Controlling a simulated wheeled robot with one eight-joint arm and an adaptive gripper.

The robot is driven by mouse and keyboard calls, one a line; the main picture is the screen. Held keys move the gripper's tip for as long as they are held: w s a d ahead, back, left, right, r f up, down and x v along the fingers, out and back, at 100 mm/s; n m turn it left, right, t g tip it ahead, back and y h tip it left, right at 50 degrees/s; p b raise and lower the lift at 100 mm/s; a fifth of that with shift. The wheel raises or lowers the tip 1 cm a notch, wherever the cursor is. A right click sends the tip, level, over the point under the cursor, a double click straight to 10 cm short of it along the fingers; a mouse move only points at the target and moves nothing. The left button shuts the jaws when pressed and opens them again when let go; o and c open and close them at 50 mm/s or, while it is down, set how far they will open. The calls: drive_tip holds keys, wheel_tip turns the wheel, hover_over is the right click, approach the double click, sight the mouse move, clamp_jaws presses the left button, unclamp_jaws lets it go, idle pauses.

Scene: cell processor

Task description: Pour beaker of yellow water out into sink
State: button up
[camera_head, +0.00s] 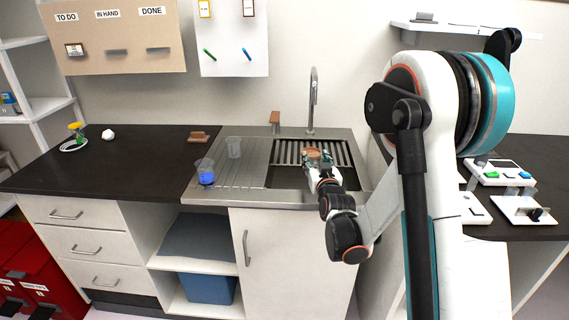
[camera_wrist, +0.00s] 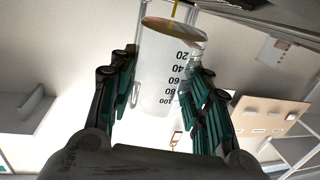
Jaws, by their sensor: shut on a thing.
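My gripper (camera_head: 322,170) is over the sink basin (camera_head: 350,180), shut on a clear beaker. In the head view the beaker shows only as a small orange-yellow patch (camera_head: 313,153) at the fingertips. In the wrist view the beaker (camera_wrist: 165,75) is between the green-padded fingers of my gripper (camera_wrist: 165,90). Its printed scale reads upside down, with yellow at the end near the top of the picture. A thin yellow streak shows above that end; I cannot tell whether it is flowing liquid. The beaker's exact tilt is unclear.
The tall faucet (camera_head: 312,100) rises behind the sink. The dark counter (camera_head: 120,160) at left is mostly clear. Devices (camera_head: 500,172) stand at right.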

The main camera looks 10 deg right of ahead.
drive_tip(key=shift+s+f+t, duration=0.2)
drive_tip(key=shift+t, duration=0.1)
drive_tip(key=shift+w+d+r+p, duration=0.1)
drive_tip(key=shift+w+r+p, duration=0.15)
drive_tip(key=shift+r+p, duration=0.7)
drive_tip(key=shift+w+r+p, duration=0.25)
drive_tip(key=shift+r+p, duration=0.3)
drive_tip(key=shift+r, duration=0.75)
